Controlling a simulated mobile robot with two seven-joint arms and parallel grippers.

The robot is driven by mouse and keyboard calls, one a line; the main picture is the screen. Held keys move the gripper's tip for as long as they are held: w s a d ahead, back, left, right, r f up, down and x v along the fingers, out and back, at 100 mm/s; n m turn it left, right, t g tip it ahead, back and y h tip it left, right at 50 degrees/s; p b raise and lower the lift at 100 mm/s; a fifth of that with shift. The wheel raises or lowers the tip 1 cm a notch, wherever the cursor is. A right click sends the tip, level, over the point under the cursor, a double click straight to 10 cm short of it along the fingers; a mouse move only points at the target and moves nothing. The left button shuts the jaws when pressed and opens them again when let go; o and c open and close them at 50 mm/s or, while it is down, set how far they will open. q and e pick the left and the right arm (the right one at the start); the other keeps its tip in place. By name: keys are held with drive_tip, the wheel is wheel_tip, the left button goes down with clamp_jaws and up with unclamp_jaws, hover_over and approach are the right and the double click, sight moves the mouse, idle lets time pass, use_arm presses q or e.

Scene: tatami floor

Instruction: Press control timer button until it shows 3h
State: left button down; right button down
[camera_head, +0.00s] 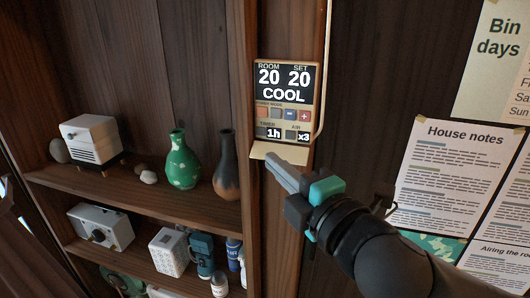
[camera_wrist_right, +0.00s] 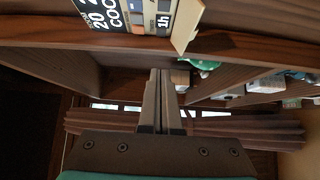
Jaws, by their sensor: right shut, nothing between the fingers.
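The control panel (camera_head: 284,98) is fixed to a wooden post in the head view. Its screen reads ROOM 20, SET 20, COOL, and its timer display (camera_head: 273,133) reads 1h. A row of small coloured buttons sits below the screen, and a beige flap (camera_head: 279,152) juts out at the bottom. My right gripper (camera_head: 272,160) is shut and empty, its fingertips just below the flap. In the right wrist view the panel (camera_wrist_right: 140,14) shows at the top, turned on its side, apart from the shut fingers. My left gripper is not in view.
Wooden shelves at the left hold a green vase (camera_head: 183,160), a dark vase (camera_head: 227,165), a white box-shaped device (camera_head: 91,139) and a camera (camera_head: 101,228). Papers, including the house notes (camera_head: 452,175), hang on the wall at the right. A pale cable runs beside the panel.

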sight(260, 131)
drive_tip(key=b+x, duration=0.2)
drive_tip(key=x, duration=0.4)
drive_tip(key=shift+w+a+r, duration=0.1)
drive_tip(key=shift+w+d, duration=0.15)
drive_tip(key=shift+w, duration=0.4)
drive_tip(key=shift+w+d, duration=0.15)
drive_tip(key=shift+w, duration=0.4)
drive_tip(key=shift+w+d, duration=0.3)
drive_tip(key=shift+w, duration=0.55)
